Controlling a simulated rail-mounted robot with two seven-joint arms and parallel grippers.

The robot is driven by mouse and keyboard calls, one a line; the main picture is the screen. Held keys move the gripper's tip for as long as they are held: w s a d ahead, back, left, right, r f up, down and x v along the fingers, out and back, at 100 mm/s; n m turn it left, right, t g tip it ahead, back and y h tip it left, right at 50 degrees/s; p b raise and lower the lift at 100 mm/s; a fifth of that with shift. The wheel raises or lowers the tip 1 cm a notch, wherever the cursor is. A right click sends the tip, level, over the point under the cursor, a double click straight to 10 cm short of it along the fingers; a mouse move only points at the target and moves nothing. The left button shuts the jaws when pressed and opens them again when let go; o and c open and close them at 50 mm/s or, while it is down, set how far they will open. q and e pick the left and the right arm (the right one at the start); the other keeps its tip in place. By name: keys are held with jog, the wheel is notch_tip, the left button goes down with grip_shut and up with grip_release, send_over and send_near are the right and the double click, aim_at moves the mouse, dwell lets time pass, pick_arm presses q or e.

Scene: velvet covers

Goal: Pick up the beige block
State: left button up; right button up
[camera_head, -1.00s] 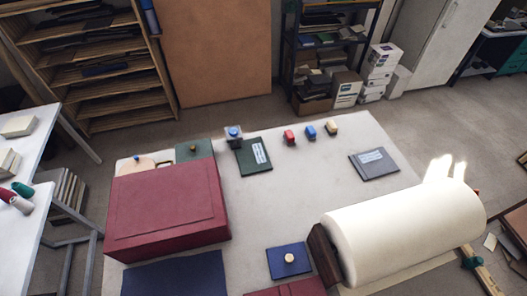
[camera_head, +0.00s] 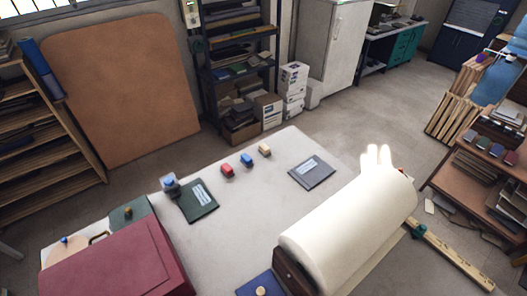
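The beige block (camera_head: 264,149) is small and sits on the pale table (camera_head: 240,218) toward its far edge. It is at the right end of a short row, beside a blue block (camera_head: 246,159) and a red block (camera_head: 227,170). Nothing touches or covers it. Neither of my grippers shows in the head view.
A large cream roll (camera_head: 345,232) with upright white prongs (camera_head: 376,159) behind it fills the table's right side. A dark red box (camera_head: 120,262) stands front left. A green book (camera_head: 200,201) and a grey book (camera_head: 312,171) flank the blocks. The table's middle is clear.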

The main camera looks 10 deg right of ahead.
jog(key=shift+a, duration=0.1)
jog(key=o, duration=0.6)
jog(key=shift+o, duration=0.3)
